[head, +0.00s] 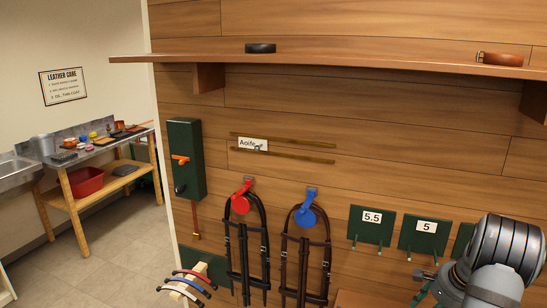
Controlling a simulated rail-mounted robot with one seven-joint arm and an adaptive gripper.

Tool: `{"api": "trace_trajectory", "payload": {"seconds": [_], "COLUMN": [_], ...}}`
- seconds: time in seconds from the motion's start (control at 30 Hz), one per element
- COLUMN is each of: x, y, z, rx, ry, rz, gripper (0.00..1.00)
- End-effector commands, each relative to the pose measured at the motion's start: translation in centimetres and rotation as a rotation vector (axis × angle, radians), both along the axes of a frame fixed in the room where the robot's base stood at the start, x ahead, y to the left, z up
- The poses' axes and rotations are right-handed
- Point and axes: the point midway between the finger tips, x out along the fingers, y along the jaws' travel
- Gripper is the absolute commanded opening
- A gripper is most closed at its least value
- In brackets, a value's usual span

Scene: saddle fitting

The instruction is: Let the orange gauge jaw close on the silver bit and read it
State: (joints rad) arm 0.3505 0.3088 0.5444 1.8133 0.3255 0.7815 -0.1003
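The gauge is a dark green upright box (187,160) on the wood wall, left of centre. Its orange jaw (180,159) sticks out on the front, with a dark knob (180,189) below it. I cannot tell how wide the jaw stands, and I see nothing in it. No silver bit can be told for sure; a small metallic piece (424,274) shows beside my arm at the lower right, too small to name. My arm fills the lower right corner, far from the gauge, and runs off the bottom edge. My gripper's fingers do not show.
Two bridles with a red holder (240,200) and a blue holder (306,212) hang mid-wall. Green panels marked 5.5 (371,227) and 5 (424,234) have pegs. A shelf (330,62) runs above. A rack with coloured bands (187,285) stands below the gauge.

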Motion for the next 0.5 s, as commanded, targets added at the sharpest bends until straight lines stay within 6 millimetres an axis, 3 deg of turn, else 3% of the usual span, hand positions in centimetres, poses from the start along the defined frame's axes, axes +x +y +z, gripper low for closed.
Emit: {"api": "trace_trajectory", "payload": {"seconds": [0.5], "x": [0.24], "y": [0.08], "z": [-0.75], "rx": [-0.001], "ry": [0.0], "rz": [-0.001], "gripper": [0.34]}}
